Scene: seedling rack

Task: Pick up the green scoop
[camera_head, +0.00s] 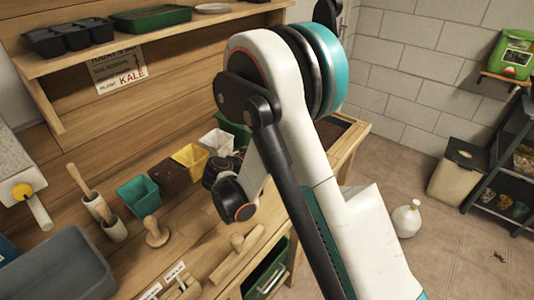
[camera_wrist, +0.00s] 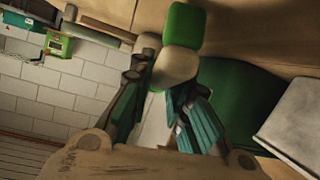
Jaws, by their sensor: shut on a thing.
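In the wrist view my gripper (camera_wrist: 163,78) is shut, its dark and teal fingers close around a thing at their tips. A bright green piece, which I take to be the green scoop (camera_wrist: 185,26), shows just past the pale fingertip. The rest of its shape is hidden, so I cannot tell how it is tilted. A larger dark green shape (camera_wrist: 245,88) lies behind the right finger; I cannot tell what it is. In the head view my arm hides the gripper and I cannot make out the scoop.
The wooden bench holds a teal pot (camera_head: 138,197), a yellow pot (camera_head: 190,157), a white pot (camera_head: 217,142), a wooden mallet (camera_head: 238,252) and a grey tray (camera_head: 55,278). A shelf (camera_head: 150,38) runs above. A white jug (camera_head: 406,220) stands on the floor at right.

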